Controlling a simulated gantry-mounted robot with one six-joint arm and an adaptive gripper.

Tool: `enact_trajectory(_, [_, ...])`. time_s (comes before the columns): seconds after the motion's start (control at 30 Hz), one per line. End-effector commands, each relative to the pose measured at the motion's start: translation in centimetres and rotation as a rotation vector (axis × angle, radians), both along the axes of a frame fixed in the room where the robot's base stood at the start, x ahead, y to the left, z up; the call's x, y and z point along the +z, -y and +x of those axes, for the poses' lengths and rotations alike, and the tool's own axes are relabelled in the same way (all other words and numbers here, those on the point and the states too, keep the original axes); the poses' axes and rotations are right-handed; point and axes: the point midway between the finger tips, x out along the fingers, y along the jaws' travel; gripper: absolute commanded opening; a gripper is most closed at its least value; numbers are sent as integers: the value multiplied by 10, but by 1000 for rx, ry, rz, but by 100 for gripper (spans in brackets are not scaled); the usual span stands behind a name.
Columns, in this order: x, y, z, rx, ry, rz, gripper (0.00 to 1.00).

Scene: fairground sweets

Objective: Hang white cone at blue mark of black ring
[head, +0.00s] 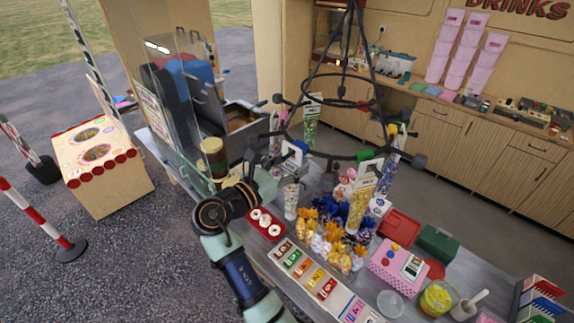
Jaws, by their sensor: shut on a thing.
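The black ring (291,143) is the wide lower hoop of a hanging black frame, with coloured marks and dark clips around it. The blue mark (301,146) is on its near left side. The white cone (291,199) is a slim clear cone with pale sweets and a white header card, upright just below the blue mark. My gripper (275,180) comes in from the left and is shut on the cone's upper part. The fingertips are small and partly hidden. I cannot tell whether the card touches the ring.
Below are wrapped sweet bags (328,240), a red donut tray (280,233) and a pink box (397,267) on the counter. A glass screen (172,110) stands left.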

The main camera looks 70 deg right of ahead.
Motion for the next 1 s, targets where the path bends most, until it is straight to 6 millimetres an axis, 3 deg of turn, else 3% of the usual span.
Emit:
enact_trajectory(0.87, [-8,0,0,0,0,-1,5])
enact_trajectory(0.9, [-8,0,0,0,0,-1,62])
enact_trajectory(1.0, [-8,0,0,0,0,-1,79])
